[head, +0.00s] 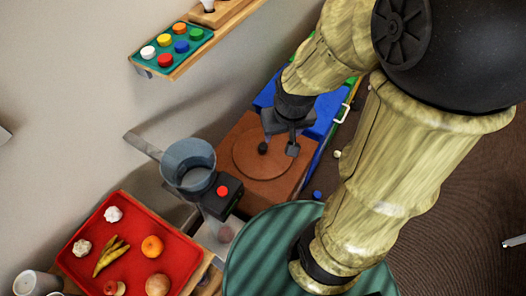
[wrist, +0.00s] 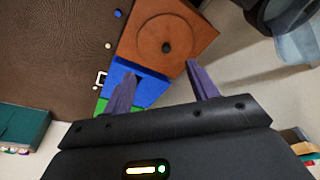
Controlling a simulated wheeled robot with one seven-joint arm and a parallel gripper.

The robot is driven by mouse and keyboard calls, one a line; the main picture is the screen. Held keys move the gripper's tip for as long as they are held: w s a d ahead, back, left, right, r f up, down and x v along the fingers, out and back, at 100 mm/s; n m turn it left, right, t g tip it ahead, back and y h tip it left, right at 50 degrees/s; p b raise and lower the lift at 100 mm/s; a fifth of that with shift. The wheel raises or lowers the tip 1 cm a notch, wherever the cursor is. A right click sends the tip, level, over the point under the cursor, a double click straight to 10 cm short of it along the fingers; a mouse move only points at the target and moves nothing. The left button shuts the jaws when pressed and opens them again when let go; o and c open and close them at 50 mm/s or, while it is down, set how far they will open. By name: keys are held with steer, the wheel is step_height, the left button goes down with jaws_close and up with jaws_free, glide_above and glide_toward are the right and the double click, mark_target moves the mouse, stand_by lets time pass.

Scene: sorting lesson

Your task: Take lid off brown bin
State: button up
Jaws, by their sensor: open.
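The brown bin (head: 228,178) stands near the wall, and its top also shows in the wrist view (wrist: 206,38). Its round brown lid (head: 246,165) lies flat on it, with a small dark knob (head: 263,148) in the middle. The lid (wrist: 150,30) and knob (wrist: 166,47) are clear in the wrist view.
A blue bin (head: 325,112) adjoins the brown one, with a green bin (wrist: 102,106) beyond. A blue-grey funnel device (head: 190,165) with a red button stands close left of the brown bin. A red tray (head: 178,288) of food and a round green ridged surface (head: 250,255) are nearer.

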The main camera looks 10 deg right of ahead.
steer(key=w+a+f+m+g+b, duration=0.1)
steer(key=w+f+m+b, duration=0.65)
steer(key=w+f, duration=1.05)
glide_toward(263, 146)
steer(key=shift+n+h, duration=0.35)
steer(key=shift+h, duration=0.05)
steer(key=f, duration=0.2)
steer(key=w+f, duration=0.1)
steer(key=f, duration=0.2)
steer(key=shift+w, duration=0.1)
steer(key=shift+w+f+p, duration=0.15)
steer(key=shift+f+p, duration=0.05)
steer(key=shift+f, duration=1.1)
steer(key=shift+w+f+p, duration=0.15)
steer(key=shift+f+p, duration=0.05)
steer(key=shift+f, duration=1.1)
steer(key=shift+s+d, duration=0.1)
steer(key=shift+d, duration=0.1)
steer(key=shift+a, duration=0.1)
steer(key=shift+a, duration=0.15)
steer(key=shift+s, duration=0.1)
steer(key=shift+c, duration=0.5)
